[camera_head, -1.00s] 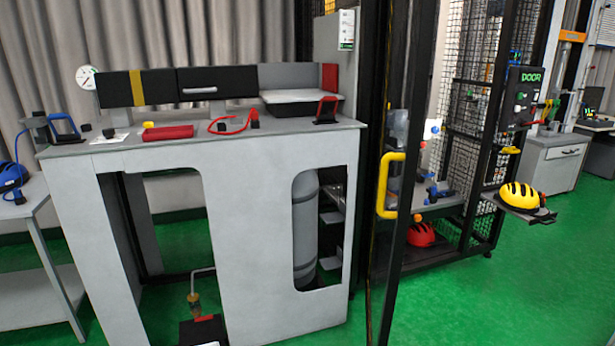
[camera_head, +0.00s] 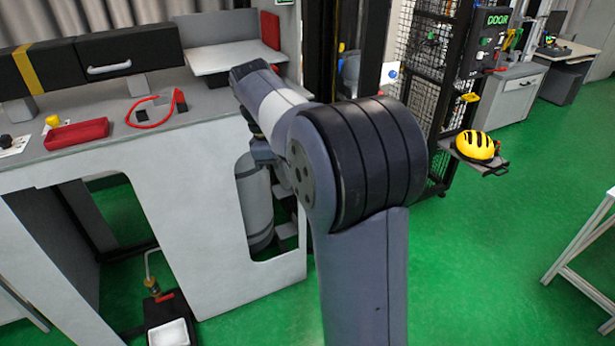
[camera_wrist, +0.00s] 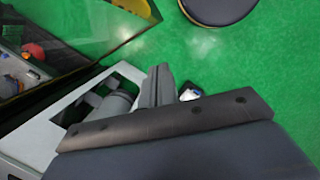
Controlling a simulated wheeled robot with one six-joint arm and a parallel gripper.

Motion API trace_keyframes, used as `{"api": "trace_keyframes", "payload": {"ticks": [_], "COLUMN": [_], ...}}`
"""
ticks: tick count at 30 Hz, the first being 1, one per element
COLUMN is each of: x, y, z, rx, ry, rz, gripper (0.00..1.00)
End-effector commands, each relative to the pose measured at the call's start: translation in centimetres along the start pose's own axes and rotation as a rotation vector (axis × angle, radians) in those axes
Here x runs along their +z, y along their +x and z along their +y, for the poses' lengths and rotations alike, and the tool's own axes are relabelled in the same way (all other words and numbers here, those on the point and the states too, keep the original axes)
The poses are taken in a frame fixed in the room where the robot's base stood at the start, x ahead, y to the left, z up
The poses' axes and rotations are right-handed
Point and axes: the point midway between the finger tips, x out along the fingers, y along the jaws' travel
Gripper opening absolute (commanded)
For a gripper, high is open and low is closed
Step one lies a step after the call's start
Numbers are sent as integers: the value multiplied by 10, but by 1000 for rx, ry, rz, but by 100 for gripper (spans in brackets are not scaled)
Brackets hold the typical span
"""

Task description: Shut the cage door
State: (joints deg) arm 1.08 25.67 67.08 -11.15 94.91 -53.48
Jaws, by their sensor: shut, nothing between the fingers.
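The cage door is mostly hidden behind my arm in the head view, and its yellow handle does not show. A dark upright (camera_head: 371,40) above my arm looks like part of its frame. In the wrist view, a clear panel with a dark frame (camera_wrist: 92,28) at upper left looks like the door, with green floor seen through it. My gripper (camera_wrist: 158,76) is shut and empty, just right of and below that frame in the picture. I cannot tell whether it touches the door.
The grey bench (camera_head: 160,190) stands close on the left, with a red case (camera_head: 76,135) on top. The cage's mesh side (camera_head: 425,55) has a shelf with a yellow helmet (camera_head: 477,146). A white table (camera_head: 590,240) stands at right. Green floor (camera_head: 480,270) is open between.

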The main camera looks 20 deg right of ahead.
Motion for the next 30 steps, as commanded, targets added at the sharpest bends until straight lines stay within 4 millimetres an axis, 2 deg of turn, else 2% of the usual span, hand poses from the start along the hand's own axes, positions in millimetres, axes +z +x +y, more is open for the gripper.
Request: {"api": "trace_keyframes", "payload": {"ticks": [1, 3, 8, 21, 24, 30], "x": [0, -1, -1, 3, 21, 37], "y": [-6, -6, 9, 96, 96, 101], "z": [3, 5, 6, 5, 6, 6], "rx": [-2, -5, -7, -6, -3, -4], "ry": [-14, -26, -29, -26, -23, -25], "rz": [-5, -10, -12, -11, -9, -9], "gripper": [0, 0, 0, 0, 0, 0]}}
